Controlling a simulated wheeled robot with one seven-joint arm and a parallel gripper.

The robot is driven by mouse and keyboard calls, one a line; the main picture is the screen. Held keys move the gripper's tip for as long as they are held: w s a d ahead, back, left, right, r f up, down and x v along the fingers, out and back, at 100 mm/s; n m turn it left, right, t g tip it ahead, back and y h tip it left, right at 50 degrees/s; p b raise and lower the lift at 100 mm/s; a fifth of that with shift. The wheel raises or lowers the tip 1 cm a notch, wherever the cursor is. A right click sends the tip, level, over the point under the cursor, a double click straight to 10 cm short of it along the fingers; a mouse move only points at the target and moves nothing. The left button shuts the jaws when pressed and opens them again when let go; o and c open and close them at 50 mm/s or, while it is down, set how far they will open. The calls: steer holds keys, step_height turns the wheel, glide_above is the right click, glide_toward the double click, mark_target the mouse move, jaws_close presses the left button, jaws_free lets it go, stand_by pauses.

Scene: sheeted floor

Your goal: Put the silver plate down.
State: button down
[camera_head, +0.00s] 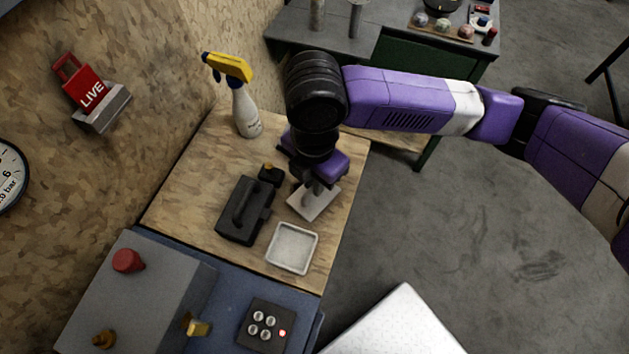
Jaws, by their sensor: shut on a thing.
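The silver plate (309,206) is a small flat square under my gripper (317,184), near the right edge of the wooden table (185,195). My gripper points down and is shut on the plate's upper middle part; the fingers partly hide it. I cannot tell whether the plate touches the tabletop or hangs just above it. A shallow square tray (291,249) with a pale rim lies just below and left of the plate in the picture, and it looks empty.
A black block with a handle (241,212) and a small black-and-yellow item (270,174) stand left of the plate. A spray bottle (245,108) stands at the back. A blue bench (222,300) with a grey box (145,295) adjoins the front. Bare wood shows at the left.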

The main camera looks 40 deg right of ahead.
steer(key=shift+f, duration=0.55)
steer(key=shift+f, duration=0.15)
steer(key=c, duration=1.5)
jaws_free()
step_height(320, 180, up, 12)
